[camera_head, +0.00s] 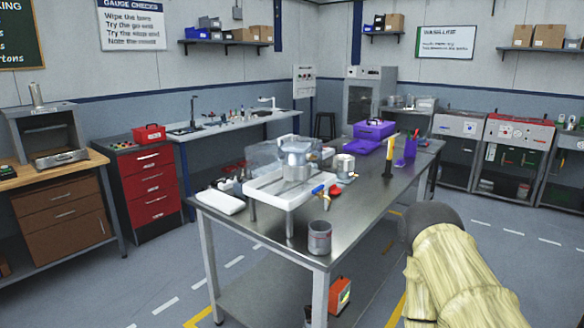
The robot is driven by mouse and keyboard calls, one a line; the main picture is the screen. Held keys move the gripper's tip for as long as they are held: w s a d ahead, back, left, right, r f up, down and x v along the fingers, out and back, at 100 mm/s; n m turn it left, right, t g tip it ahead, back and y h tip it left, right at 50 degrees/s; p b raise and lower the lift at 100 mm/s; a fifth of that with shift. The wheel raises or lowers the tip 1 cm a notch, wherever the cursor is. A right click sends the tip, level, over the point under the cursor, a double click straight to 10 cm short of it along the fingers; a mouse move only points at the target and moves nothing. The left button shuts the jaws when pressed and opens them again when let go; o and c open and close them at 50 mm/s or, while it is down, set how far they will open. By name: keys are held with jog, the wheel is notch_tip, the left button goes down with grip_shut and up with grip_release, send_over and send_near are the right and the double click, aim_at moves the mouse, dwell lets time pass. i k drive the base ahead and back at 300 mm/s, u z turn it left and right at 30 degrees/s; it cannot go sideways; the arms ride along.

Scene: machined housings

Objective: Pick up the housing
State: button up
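A silvery metal part with a round body and a wider flange, which looks like a machined housing (297,160), sits at the white tray (262,190) on the steel table. A smaller silvery cylindrical part (345,166) stands just right of it. A grey cylindrical cup-like part (319,238) stands near the table's front corner. I cannot tell for certain which of these is the housing. My arm, in a cream cover with a dark rounded part, shows at the lower right, beside the table and apart from these parts. My gripper's fingers are not in view.
The steel table (375,200) also carries a clear bin (268,152), a purple case (374,130), a purple pen holder (410,148), a yellow-handled tool (389,152) and a white cloth-like pad (220,201). Its right front surface is bare. Open floor lies right of it.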

aim_at(297, 167)
jog(key=u, duration=1.55)
jog(key=i, duration=2.2)
jog(key=z, duration=0.7)
